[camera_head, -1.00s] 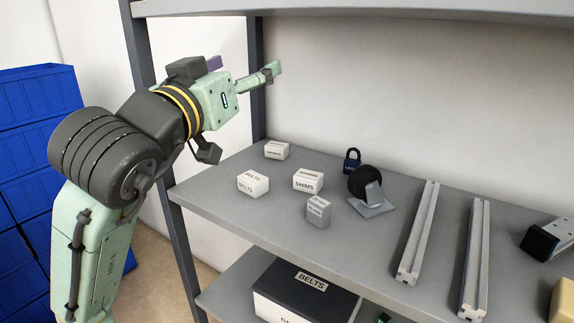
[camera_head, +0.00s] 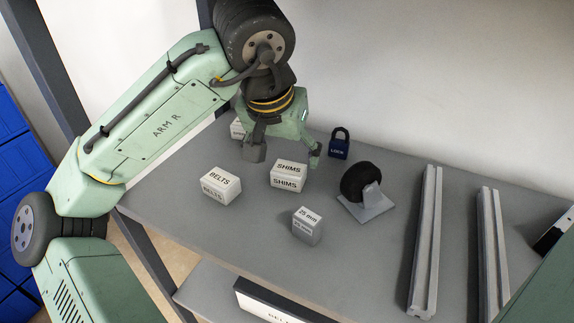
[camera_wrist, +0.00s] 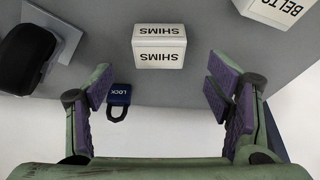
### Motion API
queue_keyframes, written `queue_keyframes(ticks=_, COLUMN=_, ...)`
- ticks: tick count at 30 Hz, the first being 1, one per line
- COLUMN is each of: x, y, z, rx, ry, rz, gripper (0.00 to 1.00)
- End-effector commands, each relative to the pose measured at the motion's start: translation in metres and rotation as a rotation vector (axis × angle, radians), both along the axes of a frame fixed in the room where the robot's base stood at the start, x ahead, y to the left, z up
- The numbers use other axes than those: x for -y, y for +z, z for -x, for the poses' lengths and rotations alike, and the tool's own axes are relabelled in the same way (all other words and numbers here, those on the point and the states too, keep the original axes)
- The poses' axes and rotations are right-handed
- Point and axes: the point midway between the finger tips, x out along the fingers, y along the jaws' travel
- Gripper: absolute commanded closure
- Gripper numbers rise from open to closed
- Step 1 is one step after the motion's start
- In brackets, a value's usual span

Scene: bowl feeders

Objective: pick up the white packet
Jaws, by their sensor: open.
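Several small white packets stand on the grey shelf; I cannot tell which one the task means. The white SHIMS packet (camera_head: 288,176) lies just below my gripper (camera_head: 284,153) in the head view. In the wrist view the SHIMS packet (camera_wrist: 159,47) is upside down, beyond the fingertips and roughly centred between them. My gripper (camera_wrist: 160,95) is open and empty, with purple pads. The white BELTS packet (camera_head: 221,187) stands to the left and shows at the wrist view's top right (camera_wrist: 275,10). A whitish 25 mm packet (camera_head: 307,226) is in front. Another white packet (camera_head: 237,129) is partly hidden behind my gripper.
A blue padlock (camera_head: 339,144) stands behind and right of the SHIMS packet; it also shows near a finger in the wrist view (camera_wrist: 119,95). A black-wheeled caster (camera_head: 365,190) is on the right. Long metal rails (camera_head: 426,240) lie farther right. The shelf's front left is bare.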

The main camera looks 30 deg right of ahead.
Motion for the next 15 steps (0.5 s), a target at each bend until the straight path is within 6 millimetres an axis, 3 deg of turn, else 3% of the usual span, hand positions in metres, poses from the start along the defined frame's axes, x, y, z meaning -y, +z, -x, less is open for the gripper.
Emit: queue_keyframes(ticks=15, x=0.022, y=-0.055, z=-0.017, rx=-0.001, ry=0.001, rz=0.001, gripper=0.27)
